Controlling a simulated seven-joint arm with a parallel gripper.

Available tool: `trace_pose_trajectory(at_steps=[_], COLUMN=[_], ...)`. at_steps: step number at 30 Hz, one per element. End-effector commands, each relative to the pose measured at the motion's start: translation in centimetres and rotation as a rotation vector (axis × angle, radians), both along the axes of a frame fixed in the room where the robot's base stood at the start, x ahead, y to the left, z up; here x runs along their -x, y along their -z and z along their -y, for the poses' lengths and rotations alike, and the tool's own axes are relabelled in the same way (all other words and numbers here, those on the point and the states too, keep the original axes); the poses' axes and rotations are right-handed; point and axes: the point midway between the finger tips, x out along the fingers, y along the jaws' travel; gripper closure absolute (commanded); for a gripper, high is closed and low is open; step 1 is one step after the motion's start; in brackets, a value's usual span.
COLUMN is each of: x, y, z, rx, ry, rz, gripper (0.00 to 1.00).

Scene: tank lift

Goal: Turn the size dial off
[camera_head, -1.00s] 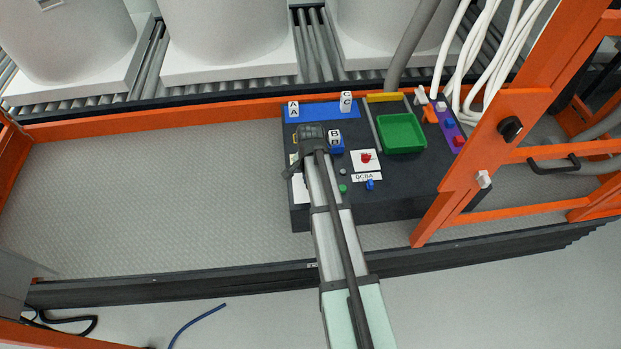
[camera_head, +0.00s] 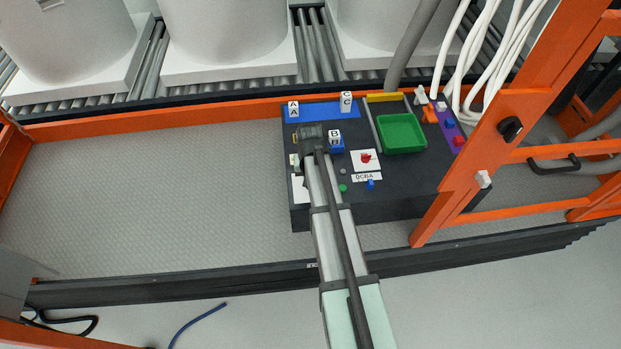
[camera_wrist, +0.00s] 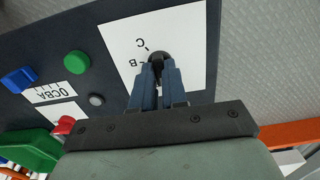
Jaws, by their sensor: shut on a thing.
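In the wrist view a black dial knob (camera_wrist: 158,56) stands on a white plate (camera_wrist: 190,25) with the letters C and B beside it. My gripper (camera_wrist: 158,68) has its two blue fingers shut on this knob. The fingers hide part of the knob and the marks below it, so I cannot tell its exact setting. In the head view my gripper (camera_head: 312,147) is over the left part of the dark panel (camera_head: 400,205), and my arm hides the knob. Part of the white plate (camera_head: 299,191) shows there.
A red knob (camera_head: 366,158), a green button (camera_head: 343,188) and a blue switch (camera_head: 371,184) by an OCBA label lie right of my arm. Block B (camera_head: 335,136) stands close beside my gripper. Blocks A (camera_head: 293,110) and C (camera_head: 346,99) and a green tray (camera_head: 402,132) are farther back.

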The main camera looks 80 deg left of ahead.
Motion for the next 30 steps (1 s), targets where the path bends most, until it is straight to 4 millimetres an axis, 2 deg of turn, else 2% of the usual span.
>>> trace_pose_trajectory(at_steps=[17,18,24,26,30], x=[-0.01,-0.01,-0.01,0.0,0.0], y=[-0.04,-0.04,-0.02,-0.02,-0.01], z=[-0.03,-0.03,-0.01,-0.01,-0.01], rx=[-0.001,-0.001,0.0,0.0,0.0], ry=[-0.035,-0.035,-0.034,-0.034,-0.034], rz=[0.0,0.0,0.0,0.0,0.0], gripper=[1.0,0.86,0.67,0.62,0.62])
